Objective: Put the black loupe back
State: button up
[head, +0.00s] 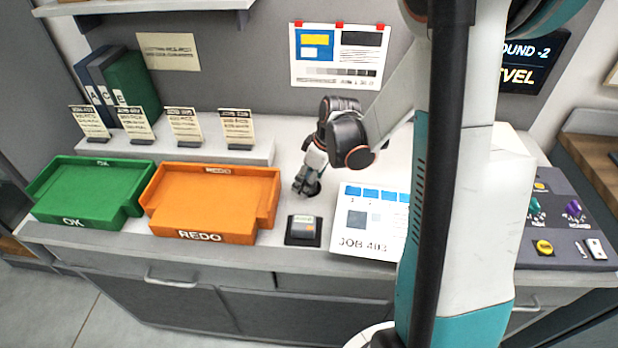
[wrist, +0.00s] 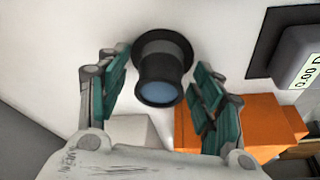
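The black loupe (wrist: 160,68) has a wide flared rim and a bluish lens; in the wrist view it lies between the fingertips of my gripper (wrist: 162,88). The teal finger pads are spread to either side of it, and I see no firm closing on it. In the head view my gripper (head: 304,186) points down at the white counter, right of the orange tray. A small dark part of the loupe (head: 313,189) shows at the fingertips there; the rest is hidden by the fingers.
An orange REDO tray (head: 205,236) and a green OK tray (head: 75,219) stand left. A small meter (head: 303,227) on a black pad is in front of my gripper. A JOB sheet (head: 365,243) lies right of it. A control panel (head: 562,225) is far right. Cards stand on a ledge behind.

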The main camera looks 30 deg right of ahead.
jog(key=p+v, duration=0.4)
jog(key=v, duration=0.8)
jog(key=shift+r, duration=0.15)
jog(key=shift+a, duration=0.1)
dwell(0.8)
